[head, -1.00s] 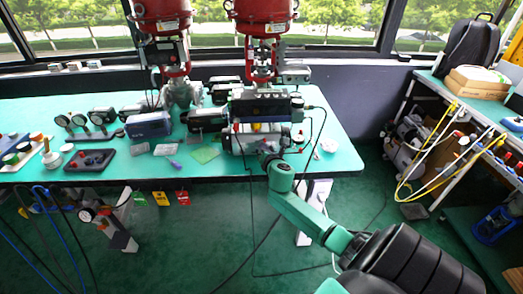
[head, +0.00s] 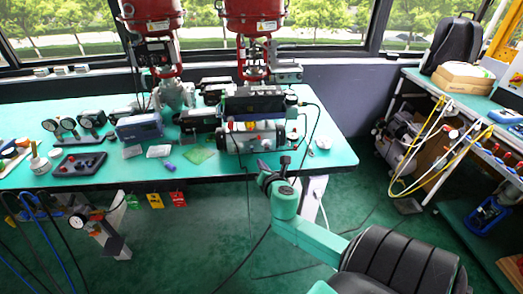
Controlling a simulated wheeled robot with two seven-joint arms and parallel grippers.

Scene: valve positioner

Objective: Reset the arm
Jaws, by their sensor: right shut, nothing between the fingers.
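My right arm comes in from the lower right, with its green links bent up toward the table's front edge. My right gripper (head: 273,165) is shut and empty, just in front of the valve positioner (head: 252,118) and apart from it. The positioner is a dark and silver unit with red and yellow fittings on its front, on the green table (head: 230,167). My left gripper is not in the picture.
Two red valve actuators (head: 151,12) stand at the back. Gauges (head: 68,124), a blue box (head: 139,126) and a dark tray (head: 80,163) lie to the left. A shelf bench (head: 450,97) with hoses stands at right.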

